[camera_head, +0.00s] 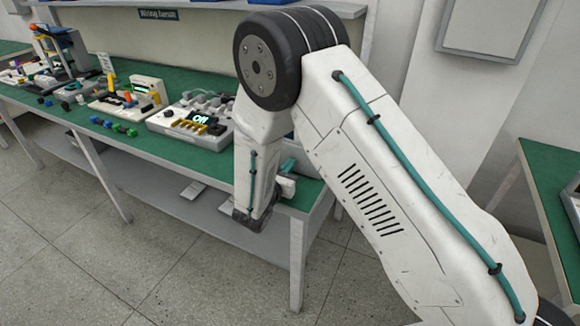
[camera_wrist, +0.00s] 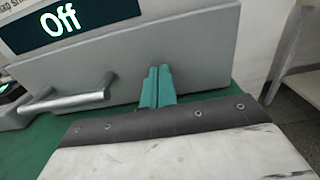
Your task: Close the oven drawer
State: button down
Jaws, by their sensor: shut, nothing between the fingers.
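The oven shows in the wrist view with a dark display (camera_wrist: 75,20) that reads "Off". Below the display is the wide grey drawer front (camera_wrist: 195,55) with a metal bar handle (camera_wrist: 68,103) on its left part. My gripper (camera_wrist: 157,72) has teal fingers pressed together with nothing between them. The fingertips are at the drawer front, right of the handle; I cannot tell if they touch it. How far the drawer stands out is unclear. In the head view my arm hides most of the oven, and my gripper (camera_head: 288,166) shows partly at the green bench's right end.
The green bench (camera_head: 150,150) also carries a device with an "ON" display (camera_head: 198,122), small coloured blocks (camera_head: 115,127) and other kits at the left. Another green table (camera_head: 555,170) stands at the right. Open floor (camera_head: 90,260) lies in front of the bench.

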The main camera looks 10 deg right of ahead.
jog(key=shift+w+r, duration=0.2)
jog(key=shift+w, duration=0.05)
jog(key=v, duration=1.4)
jog(key=s+d+r+m+g+h, duration=0.1)
jog(key=s+d+r+m+g, duration=0.3)
jog(key=s+d+m+g, duration=0.35)
jog(key=s+d+r+m+g, duration=0.5)
jog(key=s+d+m+g, duration=0.2)
jog(key=d, duration=0.1)
jog(key=s+d+r+m+y, duration=0.3)
jog(key=s+r+m+y, duration=0.2)
jog(key=s+r+m, duration=0.2)
jog(key=s+d+r+m+t+y, duration=0.1)
jog(key=s+d+r+m+y, duration=0.3)
jog(key=s+r+m+y, duration=0.2)
notch_tip(320, 180, up, 2)
jog(key=shift+s+d+r+m+y, duration=0.1)
jog(key=shift+s+d+m+y, duration=0.2)
jog(key=shift+s+m, duration=0.7)
jog(key=shift+s+a+n, duration=0.1)
jog(key=shift+s+n, duration=0.15)
